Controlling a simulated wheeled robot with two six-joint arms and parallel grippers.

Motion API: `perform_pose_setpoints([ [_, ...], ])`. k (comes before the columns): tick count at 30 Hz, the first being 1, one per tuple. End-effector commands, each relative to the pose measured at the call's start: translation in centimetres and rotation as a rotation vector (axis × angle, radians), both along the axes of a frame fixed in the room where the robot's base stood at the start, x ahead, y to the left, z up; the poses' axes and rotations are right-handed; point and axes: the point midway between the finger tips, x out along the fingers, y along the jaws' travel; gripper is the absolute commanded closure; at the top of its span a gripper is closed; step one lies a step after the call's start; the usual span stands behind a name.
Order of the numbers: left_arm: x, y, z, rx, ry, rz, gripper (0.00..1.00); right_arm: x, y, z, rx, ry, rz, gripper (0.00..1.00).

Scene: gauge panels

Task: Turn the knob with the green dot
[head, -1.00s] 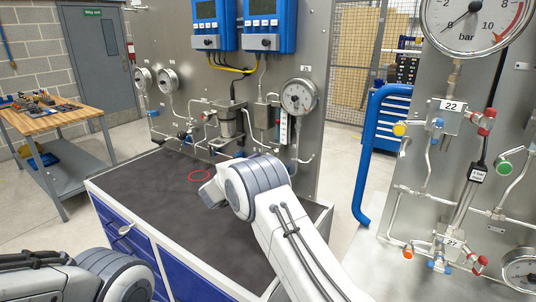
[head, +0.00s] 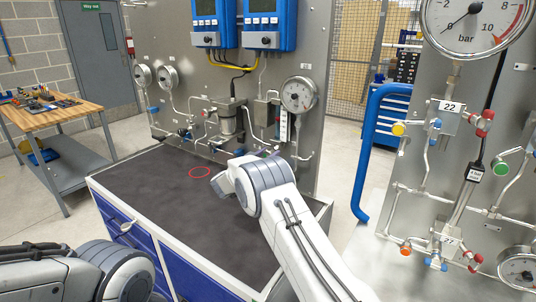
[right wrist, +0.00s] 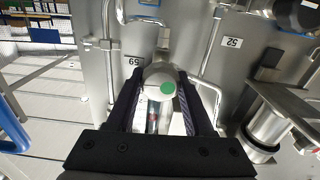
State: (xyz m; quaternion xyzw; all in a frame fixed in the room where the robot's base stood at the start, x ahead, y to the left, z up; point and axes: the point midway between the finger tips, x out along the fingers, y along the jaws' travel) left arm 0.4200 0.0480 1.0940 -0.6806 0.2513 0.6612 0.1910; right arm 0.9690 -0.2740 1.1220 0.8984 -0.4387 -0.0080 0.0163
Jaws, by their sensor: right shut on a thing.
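The knob (right wrist: 155,76) with the green dot (right wrist: 168,88) is pale grey and rounded, in the middle of the right wrist view. My right gripper (right wrist: 164,78) has its two dark fingers on either side of it and is shut on it. A clear tube with something red inside shows just below the knob between the fingers. In the head view my right wrist (head: 226,183) reaches over the bench toward the back panel and hides the knob. My left arm shows at the lower left, but its gripper is out of view.
The back panel carries pipes, gauges (head: 298,95) and blue boxes (head: 268,24). Pipes and a metal cylinder (right wrist: 268,130) stand close to the right gripper. A right-hand panel has a green knob (head: 502,167).

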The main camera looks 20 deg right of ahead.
Motion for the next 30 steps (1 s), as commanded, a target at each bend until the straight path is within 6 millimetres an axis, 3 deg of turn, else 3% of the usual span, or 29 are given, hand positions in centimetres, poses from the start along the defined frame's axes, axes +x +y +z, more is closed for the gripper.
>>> perform_pose_setpoints([
  [6,0.0,0.0,2.0,0.000,0.000,0.000,0.50,0.1,0.1,0.3,-0.127,0.162,0.000,1.00],
  [17,0.0,0.0,2.0,0.000,0.000,0.000,0.50,0.1,0.2,0.0,-0.163,0.208,0.001,1.00],
  [18,0.0,0.0,2.0,0.000,0.000,0.000,0.50,0.1,0.2,0.0,-0.163,0.208,0.001,0.44],
  [20,0.0,0.0,2.0,0.000,0.000,0.000,0.50,0.1,0.2,0.0,-0.163,0.208,0.001,0.21],
  [30,0.0,0.0,2.0,0.000,0.000,0.000,0.50,0.0,0.2,0.0,-0.162,0.207,0.000,0.20],
])
